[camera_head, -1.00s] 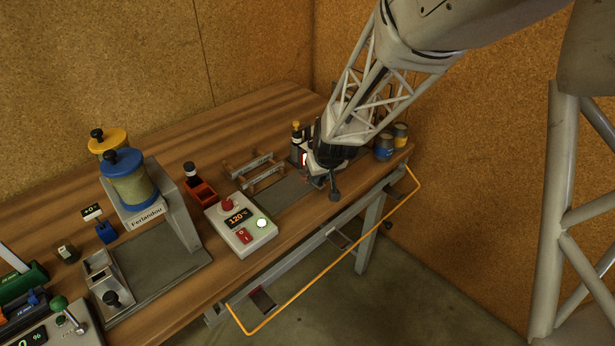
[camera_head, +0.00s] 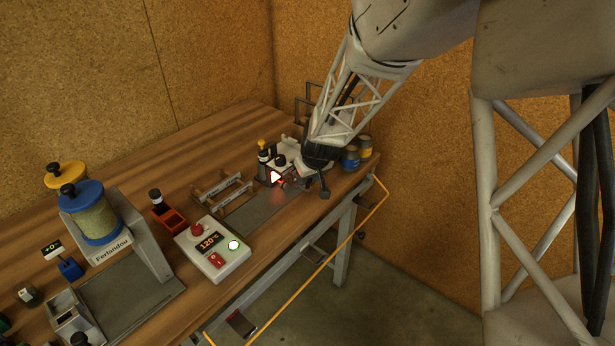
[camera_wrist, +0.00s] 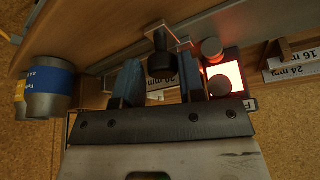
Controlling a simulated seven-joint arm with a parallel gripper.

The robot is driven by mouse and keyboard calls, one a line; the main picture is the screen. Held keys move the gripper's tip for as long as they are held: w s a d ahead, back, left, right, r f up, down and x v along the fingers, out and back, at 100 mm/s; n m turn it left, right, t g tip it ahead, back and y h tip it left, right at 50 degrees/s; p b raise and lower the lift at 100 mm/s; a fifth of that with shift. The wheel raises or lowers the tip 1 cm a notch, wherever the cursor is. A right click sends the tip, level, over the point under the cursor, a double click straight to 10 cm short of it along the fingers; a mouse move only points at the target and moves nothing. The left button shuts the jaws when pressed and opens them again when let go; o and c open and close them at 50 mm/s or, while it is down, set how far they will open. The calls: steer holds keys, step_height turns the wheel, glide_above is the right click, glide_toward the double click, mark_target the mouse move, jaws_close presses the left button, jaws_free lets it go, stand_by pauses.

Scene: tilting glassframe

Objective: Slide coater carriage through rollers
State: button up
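My gripper (camera_head: 302,180) is over the right end of the bench. In the wrist view its two blue-grey fingers (camera_wrist: 161,68) are apart. A black knob on a metal bracket (camera_wrist: 160,62) shows between them; I cannot tell whether either finger touches it. Beside it is a unit with a red glowing panel (camera_wrist: 222,78), also seen in the head view left of the gripper (camera_head: 276,176). A metal box with a black knob (camera_head: 68,312) stands on the left plate, in front of the Ferlandou stand (camera_head: 140,245). I cannot tell which part is the carriage or the rollers.
A control box reading 120 (camera_head: 212,250) stands at the bench front. A rack (camera_head: 222,192) lies behind the grey track (camera_head: 268,206). Blue and yellow cans (camera_head: 350,158) stand close right of the gripper. An orange rail (camera_head: 330,252) runs along the front.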

steer(key=o, duration=0.4)
steer(key=shift+c, duration=0.2)
steer(key=shift+r, duration=0.1)
steer(key=v, duration=0.7)
steer(key=shift+r, duration=0.3)
steer(key=shift+s+d, duration=0.1)
steer(key=s+d+r+m, duration=0.1)
steer(key=s+d+r, duration=0.2)
steer(key=s, duration=0.8)
steer(key=s+d+r+m+g+h, duration=0.1)
steer(key=s+d+r, duration=0.3)
steer(key=s, duration=0.8)
steer(key=s+d+r+m+h, duration=0.1)
steer(key=s+d+r+m, duration=0.1)
steer(key=s+r, duration=0.5)
steer(key=s+d, duration=0.1)
steer(key=s, duration=0.4)
steer(key=shift+s+d+m+g, duration=0.15)
steer(key=shift+m+g, duration=0.15)
steer(key=shift+m, duration=0.1)
